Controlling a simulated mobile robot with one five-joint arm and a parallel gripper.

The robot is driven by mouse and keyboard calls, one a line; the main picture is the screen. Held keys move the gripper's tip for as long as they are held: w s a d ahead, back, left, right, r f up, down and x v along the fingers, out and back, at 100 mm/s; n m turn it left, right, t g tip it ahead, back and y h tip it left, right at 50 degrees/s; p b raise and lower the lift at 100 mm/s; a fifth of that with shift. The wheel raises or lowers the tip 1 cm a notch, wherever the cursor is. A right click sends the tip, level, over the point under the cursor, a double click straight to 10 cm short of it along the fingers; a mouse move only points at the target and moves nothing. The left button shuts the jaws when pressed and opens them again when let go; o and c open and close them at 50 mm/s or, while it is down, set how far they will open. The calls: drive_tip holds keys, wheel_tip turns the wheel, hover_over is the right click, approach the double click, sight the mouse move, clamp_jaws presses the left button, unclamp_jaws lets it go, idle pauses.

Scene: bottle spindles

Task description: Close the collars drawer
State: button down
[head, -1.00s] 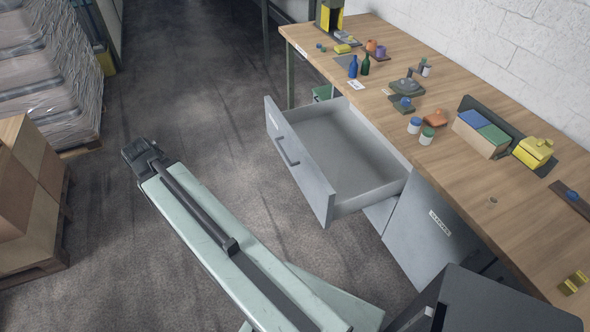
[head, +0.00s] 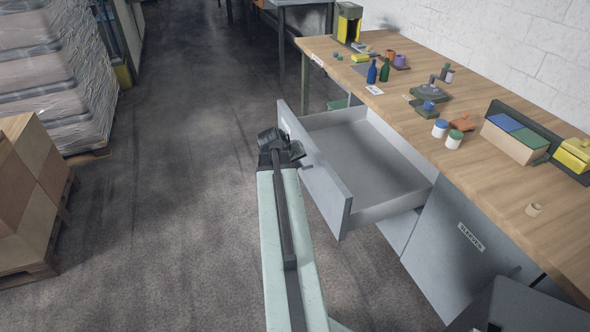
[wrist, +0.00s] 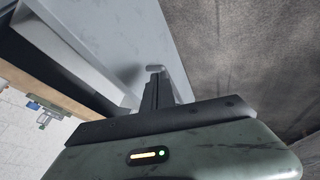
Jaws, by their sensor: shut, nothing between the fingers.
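A grey drawer (head: 344,215) stands pulled out from under the wooden workbench, and its inside looks empty. Its collars label cannot be read here. The drawer's front panel faces left toward my arm, and my gripper hides part of its handle. My gripper (head: 280,140) is shut and empty, just outside the front panel near its far half. In the wrist view the closed fingers (wrist: 156,75) lie over the grey front panel (wrist: 115,25), with the open drawer to the left. I cannot tell whether they touch the panel.
The workbench (head: 480,200) carries bottles, jars and coloured blocks. A grey cabinet front (head: 455,245) with a label is below it, nearer me. Boxes on a pallet (head: 30,200) and wrapped stacks (head: 60,80) stand at left. The floor between is clear.

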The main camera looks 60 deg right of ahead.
sight(313, 168)
drive_tip(key=shift+s+d+f+b, duration=0.35)
drive_tip(key=shift+d+f, duration=0.2)
drive_tip(key=shift+d, duration=0.4)
drive_tip(key=shift+s+d+f+b, duration=0.35)
drive_tip(key=shift+d+f, duration=0.25)
drive_tip(key=shift+d, duration=0.35)
drive_tip(key=shift+s+d+f+b, duration=0.35)
drive_tip(key=shift+d+f, duration=0.2)
drive_tip(key=shift+d, duration=0.4)
